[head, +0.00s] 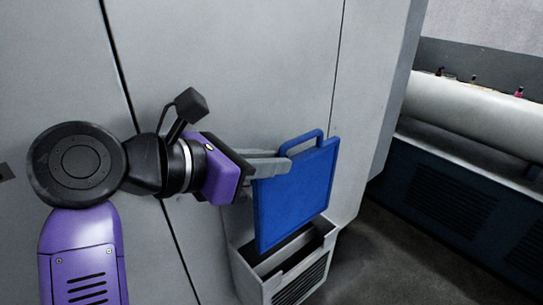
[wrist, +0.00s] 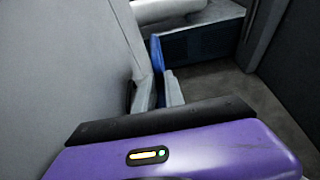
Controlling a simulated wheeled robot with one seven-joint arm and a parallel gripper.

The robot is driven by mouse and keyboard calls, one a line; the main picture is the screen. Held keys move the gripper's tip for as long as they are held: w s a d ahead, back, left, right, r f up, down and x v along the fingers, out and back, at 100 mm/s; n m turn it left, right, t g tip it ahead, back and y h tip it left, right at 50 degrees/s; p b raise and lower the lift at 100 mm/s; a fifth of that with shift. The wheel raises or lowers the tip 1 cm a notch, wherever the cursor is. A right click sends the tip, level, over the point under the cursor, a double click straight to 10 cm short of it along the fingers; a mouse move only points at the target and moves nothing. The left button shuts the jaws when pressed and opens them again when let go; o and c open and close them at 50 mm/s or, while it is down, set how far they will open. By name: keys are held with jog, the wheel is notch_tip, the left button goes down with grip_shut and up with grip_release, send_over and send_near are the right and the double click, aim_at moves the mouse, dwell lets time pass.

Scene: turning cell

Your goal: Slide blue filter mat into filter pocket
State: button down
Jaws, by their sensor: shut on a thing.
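The blue filter mat (head: 295,195) is a flat square panel with a loop handle on its top edge. It stands nearly upright, slightly tilted in the head view. My gripper (head: 280,165) is shut on its upper left part near the handle. In the wrist view the mat (wrist: 157,58) shows edge-on beyond my gripper fingers (wrist: 160,90). The filter pocket (head: 300,280) is a light grey open-topped box with a slotted front, fixed to the grey cabinet wall. The mat's lower edge is at the pocket's opening; I cannot tell how far inside it is.
The grey cabinet wall (head: 270,60) stands close behind the mat and pocket. At the right, a dark blue machine base (head: 450,200) with vents carries a pale rounded cover (head: 470,110). Dark floor (head: 375,260) lies open to the right of the pocket.

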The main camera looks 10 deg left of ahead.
aim_at(259, 253)
notch_tip(259, 253, down, 22)
jog(key=b, duration=1.8)
jog(key=shift+r, duration=0.15)
dwell(0.7)
jog(key=c, duration=1.3)
grip_release()
jog(key=shift+c, duration=0.2)
jog(key=b+v, duration=0.1)
jog(key=v, duration=0.7)
jog(key=shift+d, duration=0.1)
